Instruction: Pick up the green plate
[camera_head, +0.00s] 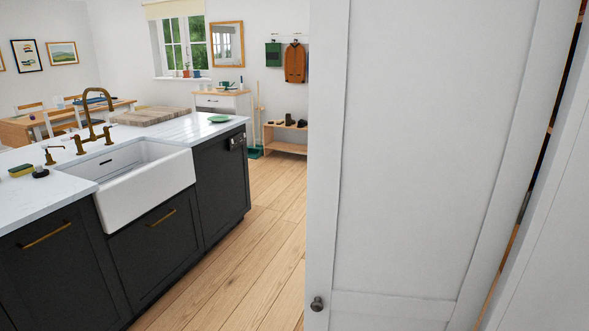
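The green plate (219,119) lies flat on the white countertop (178,131), near its far right corner beyond the sink. It looks small and far off, and nothing covers it. Neither of my grippers shows in the head view, so I cannot see whether they are open or shut.
A large white door (430,150) with a dark knob (317,304) fills the right half, close to me. Dark cabinets (155,250) and a white sink (146,185) stand at left. Wooden floor (262,235) is clear between them.

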